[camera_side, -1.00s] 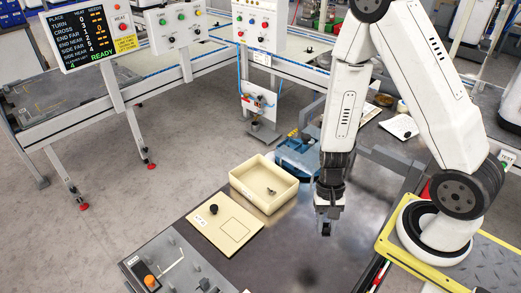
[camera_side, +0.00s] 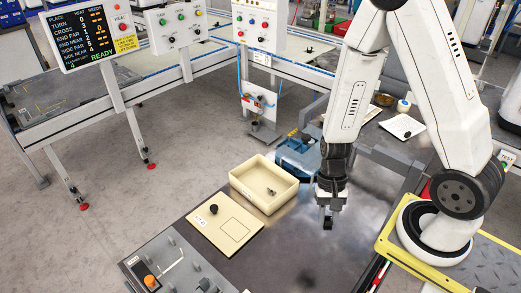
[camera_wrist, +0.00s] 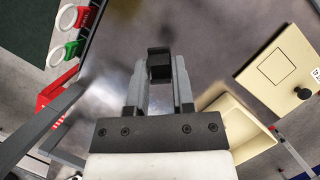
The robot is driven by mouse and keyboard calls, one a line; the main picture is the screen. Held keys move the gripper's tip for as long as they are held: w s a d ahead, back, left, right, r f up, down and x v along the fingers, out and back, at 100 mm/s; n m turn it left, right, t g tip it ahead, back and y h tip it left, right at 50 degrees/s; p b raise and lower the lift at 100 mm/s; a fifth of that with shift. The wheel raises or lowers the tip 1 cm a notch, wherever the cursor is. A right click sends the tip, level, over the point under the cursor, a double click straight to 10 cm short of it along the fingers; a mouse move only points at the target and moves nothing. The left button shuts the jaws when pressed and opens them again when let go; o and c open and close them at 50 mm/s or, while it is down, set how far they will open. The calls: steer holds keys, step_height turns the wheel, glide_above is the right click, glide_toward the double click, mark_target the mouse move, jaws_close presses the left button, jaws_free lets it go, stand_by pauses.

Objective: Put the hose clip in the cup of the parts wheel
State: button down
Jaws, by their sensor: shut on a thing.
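My gripper (camera_side: 328,222) points down above the dark table, right of the cream bin. In the wrist view my gripper (camera_wrist: 159,75) is shut on a small dark, block-like piece (camera_wrist: 159,66) between the fingertips. It may be the hose clip, but its shape is too plain to be sure. I cannot clearly make out the parts wheel or its cup. A small grey metal piece (camera_side: 271,191) lies in the cream bin (camera_side: 248,193).
A cream board (camera_side: 237,237) with a black knob (camera_side: 213,209) lies left of my gripper. A blue fixture (camera_side: 297,157) stands behind the bin. A grey control panel (camera_side: 175,265) is at the front left. The dark table (camera_side: 300,245) is bare below my gripper.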

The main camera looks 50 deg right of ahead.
steer(key=shift+r, duration=1.05)
steer(key=w+d+f+n+g+h, duration=0.1)
steer(key=w+d+n+h, duration=0.2)
steer(key=w+d+n, duration=0.65)
steer(key=w+d+f+n+h, duration=0.15)
steer(key=w+d+n, duration=0.4)
steer(key=w, duration=0.75)
steer(key=w+d+r+n+t+h, duration=0.1)
steer(key=w+d+n+t+h, duration=0.1)
steer(key=w+d+n, duration=0.6)
steer(key=w+d+r+n+t+h, duration=0.2)
steer(key=w+d+n, duration=0.25)
steer(key=d, duration=0.55)
step_height(320, 180, down, 6)
steer(key=shift+s+a+f+y, duration=0.15)
steer(key=shift+a+y, duration=0.15)
steer(key=shift+y, duration=0.05)
steer(key=shift+f, duration=0.1)
